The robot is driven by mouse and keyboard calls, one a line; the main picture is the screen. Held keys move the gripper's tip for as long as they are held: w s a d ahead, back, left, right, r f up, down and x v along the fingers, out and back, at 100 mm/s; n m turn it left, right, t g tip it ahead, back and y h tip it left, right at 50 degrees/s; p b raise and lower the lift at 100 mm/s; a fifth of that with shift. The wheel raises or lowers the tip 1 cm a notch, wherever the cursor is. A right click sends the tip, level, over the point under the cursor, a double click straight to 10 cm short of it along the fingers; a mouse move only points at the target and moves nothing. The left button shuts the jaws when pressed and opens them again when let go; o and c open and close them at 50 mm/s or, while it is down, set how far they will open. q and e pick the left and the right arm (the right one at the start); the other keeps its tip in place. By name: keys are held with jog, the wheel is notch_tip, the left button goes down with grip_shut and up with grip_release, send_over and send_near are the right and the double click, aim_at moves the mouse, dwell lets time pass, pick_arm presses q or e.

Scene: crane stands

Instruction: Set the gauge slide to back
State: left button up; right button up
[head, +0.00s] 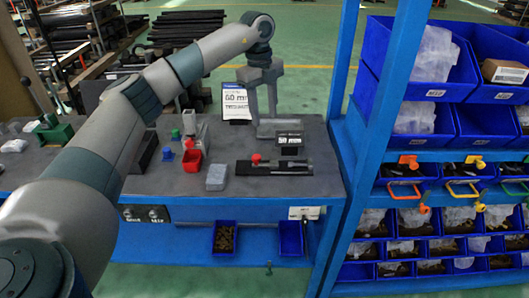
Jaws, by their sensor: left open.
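The gauge slide (300,168) is a dark rail on the grey bench top, with a red knob (256,159) near its left end. A small black display reading what looks like "50 mm" (289,140) stands just behind the rail. My left gripper (262,112) points down beyond the display, up and to the left of it, with its fingers apart and nothing between them. It is clear of the knob and rail. A grey block (265,128) shows near the fingertips; whether they touch it I cannot tell. My right gripper is out of view.
A blue post (340,70) and shelves of blue bins (460,130) stand at right.

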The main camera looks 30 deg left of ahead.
pick_arm(q)
jog(key=a+r, duration=0.1)
jog(key=a+y, duration=0.1)
jog(key=shift+s+a+r+n, duration=0.2)
jog(key=shift+a+r+n, duration=0.15)
jog(key=shift+a+n, duration=0.05)
jog(key=shift+f, duration=0.1)
jog(key=p, duration=0.6)
send_near(256, 156)
notch_tip(256, 156, down, 7)
jog(key=shift+w+d+r, duration=0.1)
jog(key=shift+f, duration=0.55)
jog(key=shift+c, duration=0.6)
